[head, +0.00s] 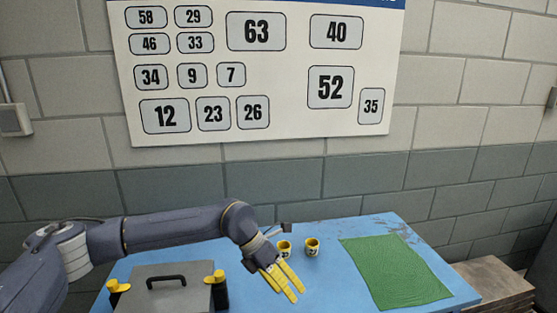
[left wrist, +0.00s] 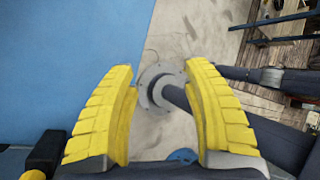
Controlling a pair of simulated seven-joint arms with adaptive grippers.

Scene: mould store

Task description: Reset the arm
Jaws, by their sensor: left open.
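My left arm reaches in from the left in the head view. My left gripper (head: 297,294) has yellow fingers pointing down to the front right over the blue table (head: 340,290). In the left wrist view, my left gripper (left wrist: 160,68) is open, its two ridged yellow fingers wide apart with nothing between them. Past the fingers, the view shows the blue table's edge (left wrist: 140,40) and the grey floor. My right gripper is in neither view.
A green mat (head: 400,272) lies at the table's right. A grey lidded box (head: 150,297) with a black handle is at the left. Wooden boards (head: 495,282) are stacked beyond the right edge.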

